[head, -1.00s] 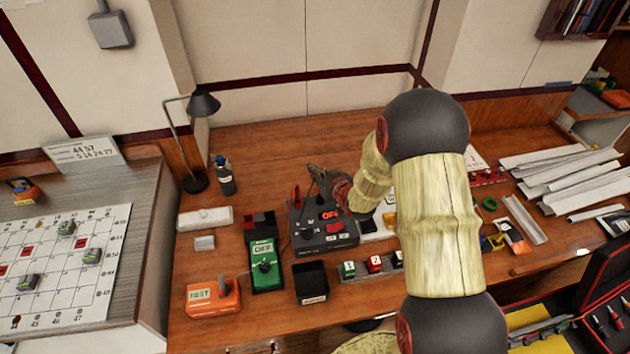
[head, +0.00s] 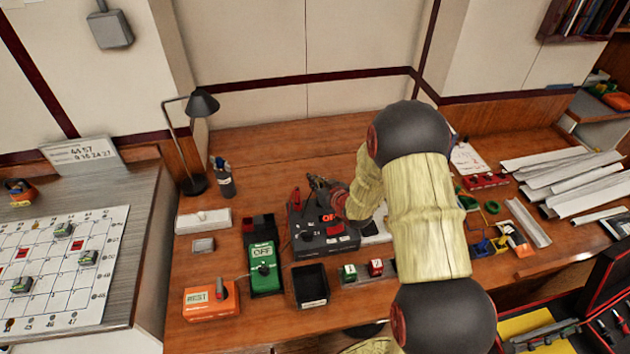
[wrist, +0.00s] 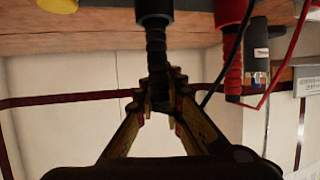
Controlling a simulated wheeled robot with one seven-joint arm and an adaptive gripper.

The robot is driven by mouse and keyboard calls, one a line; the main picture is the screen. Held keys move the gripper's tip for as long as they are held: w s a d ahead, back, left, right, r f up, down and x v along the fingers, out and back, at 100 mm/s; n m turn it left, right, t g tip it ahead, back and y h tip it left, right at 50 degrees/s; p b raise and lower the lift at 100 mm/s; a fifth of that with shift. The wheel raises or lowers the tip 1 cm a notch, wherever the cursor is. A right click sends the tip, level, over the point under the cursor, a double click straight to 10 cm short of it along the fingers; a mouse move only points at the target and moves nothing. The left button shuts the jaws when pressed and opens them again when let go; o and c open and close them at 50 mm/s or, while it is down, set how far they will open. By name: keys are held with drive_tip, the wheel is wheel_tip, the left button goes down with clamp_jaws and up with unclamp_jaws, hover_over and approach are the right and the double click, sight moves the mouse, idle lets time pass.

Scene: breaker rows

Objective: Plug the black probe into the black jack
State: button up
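The black probe (wrist: 156,60) has a ribbed grip and hangs down from the top of the wrist view, which shows the bench overhead. My gripper (wrist: 160,92) has its fingers closed around the probe's ribbed end. A wider black collar (wrist: 154,12) surrounds the probe's other end; I cannot tell whether it is the black jack. In the head view my gripper (head: 318,184) is at the back of the black tester (head: 322,246), partly hidden by my arm. A red probe (wrist: 233,60) stands beside the black one, in a red collar.
A green meter reading OFF (head: 264,280), an orange REST box (head: 211,300) and a black bin (head: 311,284) stand left of and before the tester. Small numbered blocks (head: 362,270) lie in front. A lamp (head: 202,104) and bottle (head: 224,178) stand back left.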

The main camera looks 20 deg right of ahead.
drive_tip(key=o, duration=0.4)
drive_tip(key=shift+o, duration=0.2)
drive_tip(key=shift+r, duration=0.1)
drive_tip(key=a+p+v, duration=0.1)
drive_tip(key=p+v, duration=0.2)
drive_tip(key=v, duration=0.9)
drive_tip(key=s+a+r+g+h, duration=0.1)
drive_tip(key=s+r+g+h, duration=0.15)
drive_tip(key=r, duration=0.65)
drive_tip(key=s+a+r+g+h, duration=0.15)
drive_tip(key=s+r, duration=0.25)
drive_tip(key=r, duration=0.4)
drive_tip(key=s+a+r+g+y, duration=0.1)
drive_tip(key=s+a+r, duration=0.1)
drive_tip(key=s, duration=0.5)
drive_tip(key=s+a+r+g+y, duration=0.1)
drive_tip(key=s+a+r, duration=0.2)
drive_tip(key=s, duration=0.4)
drive_tip(key=s+a+r+g+y, duration=0.1)
drive_tip(key=s+a, duration=0.3)
drive_tip(key=s, duration=0.4)
drive_tip(key=shift+r+m+g, duration=0.3)
drive_tip(key=shift+r+g, duration=0.2)
drive_tip(key=shift+r, duration=0.15)
